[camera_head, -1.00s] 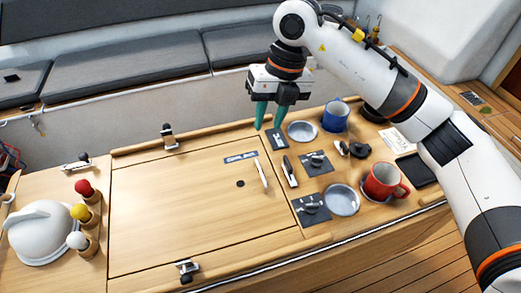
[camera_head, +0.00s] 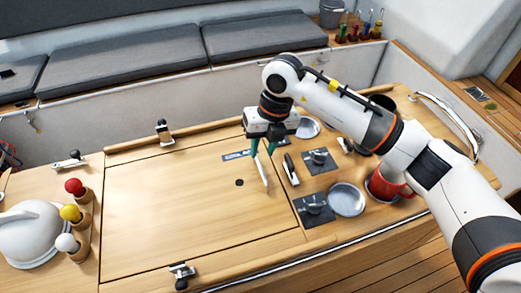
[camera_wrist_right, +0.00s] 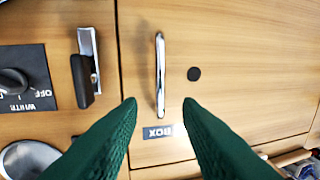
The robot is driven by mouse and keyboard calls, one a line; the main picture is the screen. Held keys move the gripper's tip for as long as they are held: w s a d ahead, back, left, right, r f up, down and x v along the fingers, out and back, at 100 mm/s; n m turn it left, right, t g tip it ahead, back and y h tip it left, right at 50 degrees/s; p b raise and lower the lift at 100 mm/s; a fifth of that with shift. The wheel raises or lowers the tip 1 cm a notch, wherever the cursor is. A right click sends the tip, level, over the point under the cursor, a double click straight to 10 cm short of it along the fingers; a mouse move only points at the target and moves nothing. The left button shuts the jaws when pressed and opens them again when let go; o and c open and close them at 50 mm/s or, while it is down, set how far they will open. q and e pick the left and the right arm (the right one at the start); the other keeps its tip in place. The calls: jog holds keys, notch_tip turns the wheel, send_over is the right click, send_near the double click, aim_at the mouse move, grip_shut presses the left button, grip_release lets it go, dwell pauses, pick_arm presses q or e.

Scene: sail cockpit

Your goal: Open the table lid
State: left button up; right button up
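The table lid (camera_head: 165,215) is a large flat wooden panel and lies closed in the tabletop. Its slim metal handle (camera_head: 263,176) stands near the lid's right edge. My right gripper (camera_head: 264,154) is above the handle, with its green fingers pointing down. In the right wrist view the fingertips (camera_wrist_right: 159,101) are spread apart, one on each side of the handle (camera_wrist_right: 160,70), with nothing gripped. I cannot tell how far above the handle they are. A dark label (camera_wrist_right: 162,131) and a dark round hole (camera_wrist_right: 194,74) mark the lid. My left gripper is out of view.
A latch (camera_head: 290,170) and switch plates (camera_head: 318,160) lie right of the lid. Other latches sit at its back (camera_head: 165,132) and front (camera_head: 181,274). A metal dish (camera_head: 346,199) and red mug (camera_head: 384,186) stand further right. A white kettle-like object (camera_head: 32,236) and coloured knobs (camera_head: 72,212) stand left.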

aim_at(259, 162)
jog(key=shift+s+a+f+p, duration=0.1)
jog(key=shift+a+f+p, duration=0.1)
jog(key=shift+f, duration=0.7)
jog(key=shift+a+f+p, duration=0.15)
jog(key=shift+f, duration=0.7)
grip_shut()
